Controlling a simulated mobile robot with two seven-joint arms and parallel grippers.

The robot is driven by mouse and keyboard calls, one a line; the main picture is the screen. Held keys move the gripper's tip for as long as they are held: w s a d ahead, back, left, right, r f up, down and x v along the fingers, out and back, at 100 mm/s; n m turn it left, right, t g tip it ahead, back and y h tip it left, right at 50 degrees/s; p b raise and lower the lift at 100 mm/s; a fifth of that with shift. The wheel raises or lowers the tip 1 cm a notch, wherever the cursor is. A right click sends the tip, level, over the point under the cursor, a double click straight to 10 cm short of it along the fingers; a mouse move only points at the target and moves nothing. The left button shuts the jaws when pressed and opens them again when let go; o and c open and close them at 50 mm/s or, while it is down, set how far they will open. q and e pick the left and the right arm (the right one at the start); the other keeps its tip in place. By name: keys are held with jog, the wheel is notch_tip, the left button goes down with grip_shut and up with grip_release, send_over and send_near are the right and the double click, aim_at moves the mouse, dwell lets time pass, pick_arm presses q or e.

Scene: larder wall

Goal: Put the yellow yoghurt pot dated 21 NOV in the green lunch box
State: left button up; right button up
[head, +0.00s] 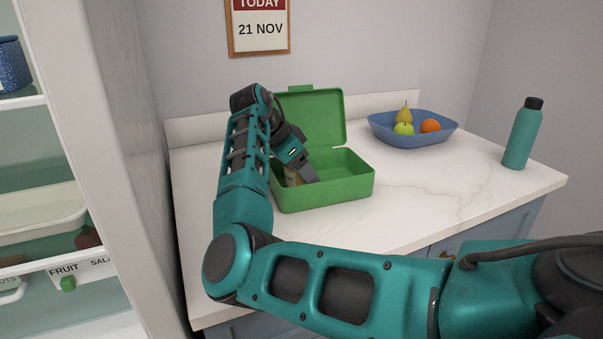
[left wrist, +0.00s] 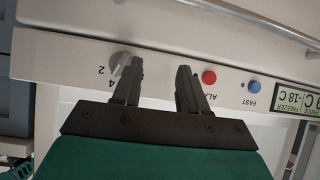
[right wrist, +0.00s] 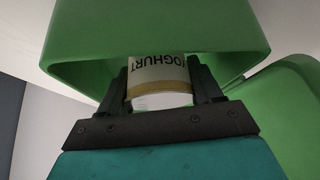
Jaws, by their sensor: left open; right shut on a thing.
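The green lunch box (head: 335,190) stands open on the counter, its lid raised at the back. My right gripper (head: 300,176) reaches down inside the box at its left end. It is shut on a yoghurt pot, which shows between the fingers in the right wrist view (right wrist: 160,80). The pot is pale with a mustard-yellow band and the word YOGHURT upside down; no date is readable. I cannot tell whether the pot touches the box floor. My left gripper (left wrist: 157,78) is open and empty, in front of a fridge control panel, and out of the head view.
A blue fruit bowl (head: 390,135) and a teal bottle (head: 521,138) stand to the right on the counter (head: 430,190). A wall calendar (head: 260,28) reads 21 NOV. Open fridge shelves are at left. A knob (left wrist: 119,62) and red button (left wrist: 209,77) are near my left fingers.

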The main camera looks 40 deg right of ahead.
jog(key=shift+f, duration=0.1)
jog(key=o, duration=1.2)
jog(key=p+v, duration=0.1)
jog(key=v, duration=1.1)
jog(key=shift+p, duration=0.3)
jog(key=shift+s, duration=0.1)
